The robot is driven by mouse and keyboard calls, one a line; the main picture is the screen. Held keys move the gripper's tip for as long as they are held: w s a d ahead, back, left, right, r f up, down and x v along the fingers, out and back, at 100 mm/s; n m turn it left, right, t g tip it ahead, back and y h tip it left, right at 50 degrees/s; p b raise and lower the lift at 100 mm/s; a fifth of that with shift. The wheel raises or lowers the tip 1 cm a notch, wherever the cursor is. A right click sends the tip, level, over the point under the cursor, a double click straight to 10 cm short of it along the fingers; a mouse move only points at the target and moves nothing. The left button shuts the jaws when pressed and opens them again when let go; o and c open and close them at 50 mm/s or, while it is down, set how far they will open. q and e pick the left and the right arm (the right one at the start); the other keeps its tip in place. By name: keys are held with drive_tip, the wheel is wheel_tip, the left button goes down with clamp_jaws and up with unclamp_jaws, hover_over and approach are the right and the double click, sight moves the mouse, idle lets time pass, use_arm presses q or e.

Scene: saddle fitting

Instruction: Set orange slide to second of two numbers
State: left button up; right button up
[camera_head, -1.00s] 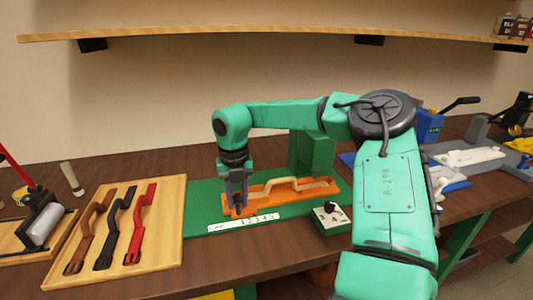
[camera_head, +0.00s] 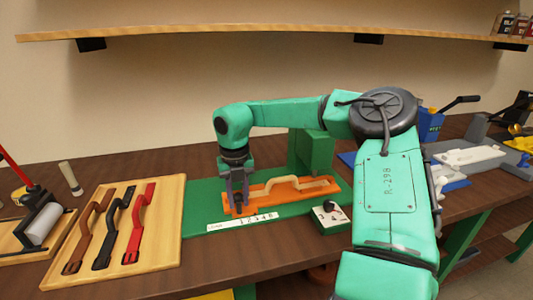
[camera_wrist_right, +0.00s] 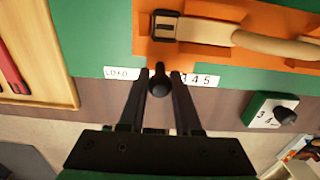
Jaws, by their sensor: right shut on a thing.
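The orange slide (camera_head: 290,193) lies on the green base (camera_head: 200,213), with a tan strap (camera_head: 290,184) on top. It also shows in the right wrist view (camera_wrist_right: 195,50), where a dark round knob (camera_wrist_right: 159,84) stands at its near edge. My right gripper (camera_head: 240,207) points down at the slide's left end. In the right wrist view my right gripper (camera_wrist_right: 160,80) is shut on the knob, one finger on each side. A white number strip (camera_head: 243,221) runs along the front of the base; the fingers and knob hide part of it in the wrist view. My left gripper is not in view.
A small box with numbers 3 and 4 and a black knob (camera_head: 329,218) stands right of the strip. A wooden board (camera_head: 165,240) with brown, black and red straps lies to the left. A green block (camera_head: 312,150) stands behind the slide. A shelf hangs above.

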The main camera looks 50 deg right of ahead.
drive_tip(key=o, duration=0.9)
drive_tip(key=shift+w+a, duration=0.1)
drive_tip(key=shift+r+p, duration=2.15)
drive_tip(key=shift+r, duration=0.85)
drive_tip(key=shift+r, duration=0.1)
